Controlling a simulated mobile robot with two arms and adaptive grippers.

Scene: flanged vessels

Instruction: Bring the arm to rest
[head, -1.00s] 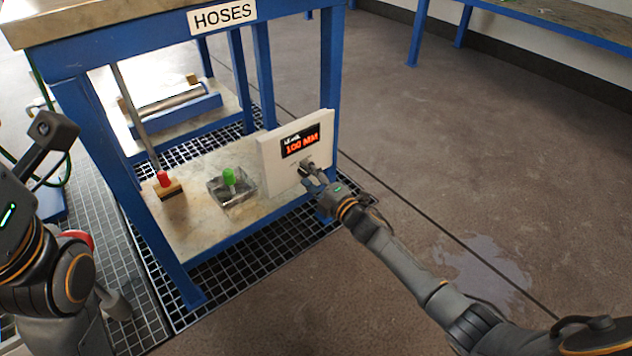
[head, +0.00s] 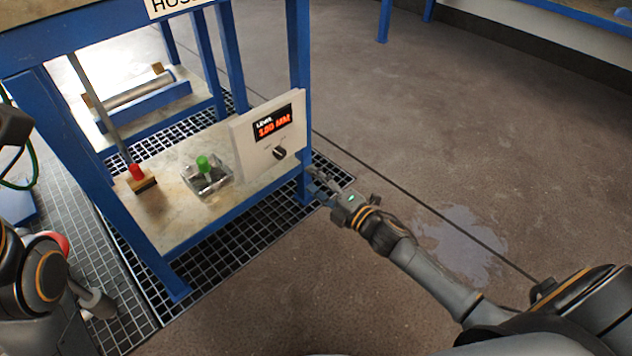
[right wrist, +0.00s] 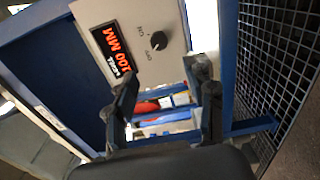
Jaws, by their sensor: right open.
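My right gripper (head: 314,180) is in front of the bench's right leg, below and to the right of the white panel (head: 243,150). Its fingers are apart and nothing is between them. The right wrist view shows the same open fingers (right wrist: 166,88), with the panel's black knob (right wrist: 158,40) beyond them and apart from them. The knob (head: 279,153) is clear of the gripper in the head view. The display (head: 272,123) reads 100 MM in orange. Parts of my left arm show at the left edge; its fingers are out of the picture.
The blue bench (head: 297,60) stands close to my right gripper. Its lower shelf (head: 185,228) carries a red-topped block (head: 137,175) and a green-topped clear box (head: 204,170). A floor grating (head: 225,262) lies beneath. The floor to the right is open, with a wet patch (head: 462,240).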

